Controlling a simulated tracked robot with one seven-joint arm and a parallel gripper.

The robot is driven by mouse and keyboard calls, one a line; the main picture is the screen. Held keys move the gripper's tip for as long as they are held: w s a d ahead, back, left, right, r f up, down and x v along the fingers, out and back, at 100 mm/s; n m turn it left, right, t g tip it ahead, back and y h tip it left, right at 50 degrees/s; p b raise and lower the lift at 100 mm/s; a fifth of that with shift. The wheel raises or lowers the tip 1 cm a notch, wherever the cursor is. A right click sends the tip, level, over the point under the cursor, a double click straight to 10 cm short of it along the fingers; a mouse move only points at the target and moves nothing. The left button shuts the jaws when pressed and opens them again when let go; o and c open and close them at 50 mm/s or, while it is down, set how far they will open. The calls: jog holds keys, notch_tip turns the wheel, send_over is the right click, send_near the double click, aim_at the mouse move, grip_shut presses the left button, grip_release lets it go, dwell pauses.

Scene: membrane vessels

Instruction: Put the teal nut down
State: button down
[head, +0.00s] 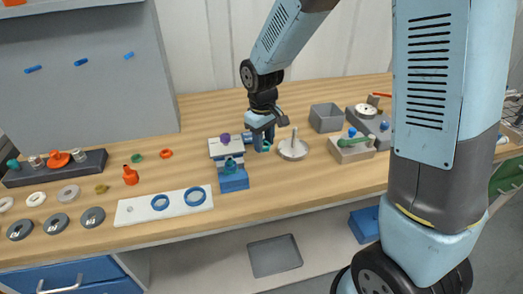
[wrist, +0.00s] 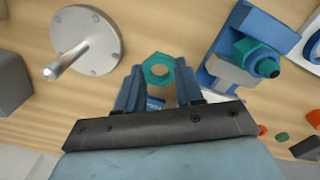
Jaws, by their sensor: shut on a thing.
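The teal nut (wrist: 158,69) is a hexagonal ring with a round hole. It sits between the two blue fingertips of my gripper (wrist: 157,76) in the wrist view, and the fingers are shut on it. In the head view my gripper (head: 262,142) is low over the wooden bench, and a small bit of the teal nut (head: 266,149) shows at its tips. I cannot tell whether the nut touches the bench.
A round metal plate with an upright rod (head: 293,149) stands just right of my gripper. A blue fixture (head: 233,182) with a teal fitting (head: 230,165) stands to the left. A white board (head: 133,212) with blue rings lies further left. A grey bin (head: 326,118) is behind right.

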aim_at(262, 158)
jog(key=shift+w+a+f, duration=0.2)
jog(key=shift+w+f, duration=0.25)
jog(key=shift+f, duration=0.15)
jog(key=shift+w+a+f, duration=0.15)
jog(key=shift+w+f, duration=0.3)
jog(key=shift+f, duration=1.6)
jog(key=c, duration=0.7)
grip_release()
jog(key=shift+f, duration=0.1)
jog(key=shift+a+r, duration=0.15)
jog(key=shift+r, duration=6)
